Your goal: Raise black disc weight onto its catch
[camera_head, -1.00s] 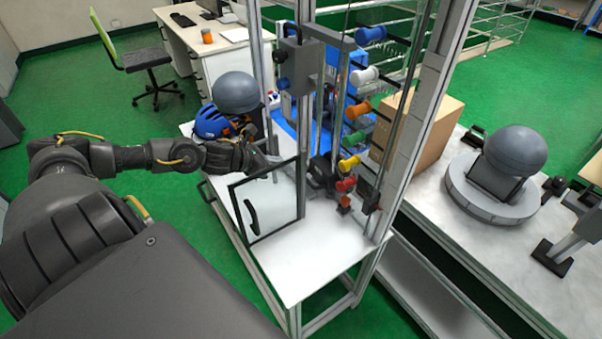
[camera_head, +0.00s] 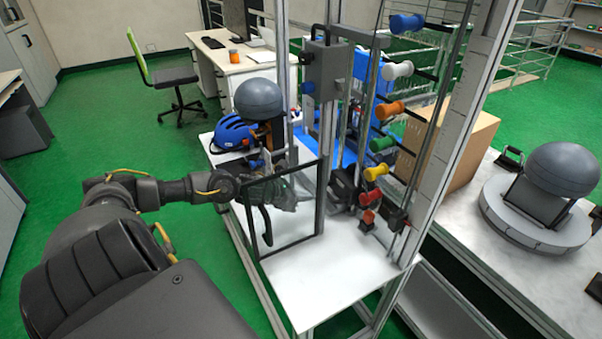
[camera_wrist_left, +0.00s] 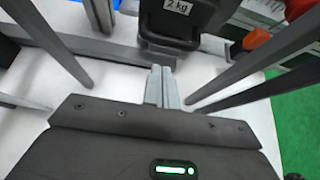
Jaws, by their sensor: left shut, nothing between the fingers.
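My left gripper (camera_head: 292,192) reaches in from the left and shows through the clear panel of the framed door (camera_head: 318,225). In the left wrist view its fingers (camera_wrist_left: 162,88) are together with nothing between them. A black weight labelled 2 kg (camera_wrist_left: 182,28) stands just beyond the fingertips, a small gap or light contact; I cannot tell which. In the head view a black body (camera_head: 345,190) at the foot of the tower rails seems to be this weight, partly hidden by the door frame and rails. My right gripper is not in view.
Coloured knobs (camera_head: 381,143) line the tower's right side. A grey upright with a box (camera_head: 325,72) stands at the tower's front. A blue helmet (camera_head: 233,133) and a dark dome (camera_head: 258,98) lie behind my wrist. The white tabletop (camera_head: 330,275) is clear in front.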

